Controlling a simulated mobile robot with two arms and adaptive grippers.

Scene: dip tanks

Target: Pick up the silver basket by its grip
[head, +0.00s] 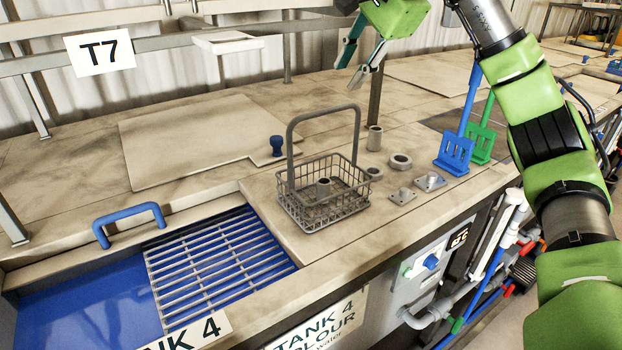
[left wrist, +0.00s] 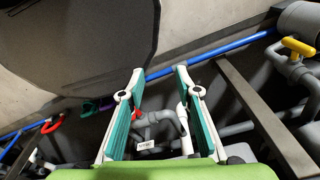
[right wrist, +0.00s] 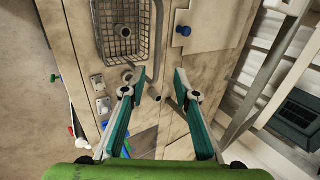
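The silver basket (head: 347,205) is a grey wire basket standing upright on the worktop beside the tank opening. Its tall arched grip (head: 324,112) stands up above it. A small grey hollow part (head: 323,187) is inside. My right gripper (head: 350,76) is open and empty, above and behind the basket, apart from the grip. In the right wrist view the basket (right wrist: 103,48) shows at the top, beyond the open fingers (right wrist: 160,72). My left gripper (left wrist: 159,70) is open and empty, and is outside the head view.
Several metal parts, including a ring (head: 400,161) and a plate (head: 430,181), lie right of the basket. Blue (head: 455,150) and green (head: 482,140) paddles stand further right. The tank with a slatted rack (head: 215,265) is at left. A blue knob (head: 277,146) sits behind the basket.

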